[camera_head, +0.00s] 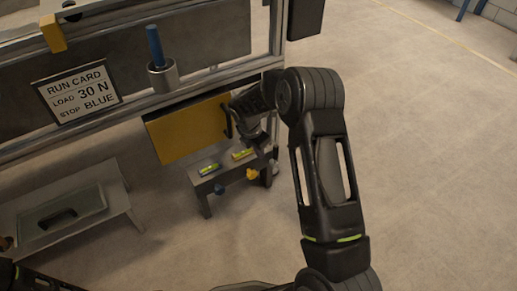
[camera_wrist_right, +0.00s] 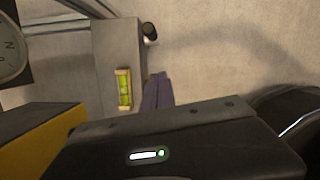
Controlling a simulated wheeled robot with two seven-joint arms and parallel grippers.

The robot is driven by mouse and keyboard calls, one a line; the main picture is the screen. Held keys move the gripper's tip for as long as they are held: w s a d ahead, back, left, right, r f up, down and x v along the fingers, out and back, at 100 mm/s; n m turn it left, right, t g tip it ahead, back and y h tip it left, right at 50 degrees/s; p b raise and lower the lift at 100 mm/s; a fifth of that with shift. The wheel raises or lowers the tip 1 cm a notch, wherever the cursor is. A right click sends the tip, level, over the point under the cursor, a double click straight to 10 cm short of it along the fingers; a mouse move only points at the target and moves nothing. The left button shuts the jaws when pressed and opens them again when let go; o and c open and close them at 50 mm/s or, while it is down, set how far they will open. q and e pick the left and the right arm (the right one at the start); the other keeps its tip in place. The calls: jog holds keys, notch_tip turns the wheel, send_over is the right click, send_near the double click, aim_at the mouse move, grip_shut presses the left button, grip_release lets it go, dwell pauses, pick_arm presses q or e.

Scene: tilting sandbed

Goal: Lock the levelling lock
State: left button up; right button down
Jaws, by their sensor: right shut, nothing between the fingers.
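A low grey stand (camera_head: 203,186) carries two spirit levels, one nearer (camera_head: 209,169) and one farther (camera_head: 243,154). One level also shows in the right wrist view (camera_wrist_right: 124,88). Along the stand's side are a blue knob (camera_head: 220,189), a yellow knob (camera_head: 252,173) and a pale grey knob (camera_head: 275,166). A dark round knob (camera_wrist_right: 150,32) shows in the right wrist view. I cannot tell which part is the levelling lock. My right gripper (camera_head: 266,150) is shut and empty, by the stand's far end; its fingers (camera_wrist_right: 157,92) show beside the level.
A yellow panel (camera_head: 185,130) with a dark handle hangs close left of my right gripper. A metal cup (camera_head: 162,77) with a blue rod is on the frame rail above. A low grey table (camera_head: 110,190) stands left. The floor right is clear.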

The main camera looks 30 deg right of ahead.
aim_at(275, 156)
jog(key=d+f+b, duration=0.3)
jog(key=d+f, duration=0.2)
jog(key=shift+w, duration=0.45)
jog(key=shift+d, duration=0.1)
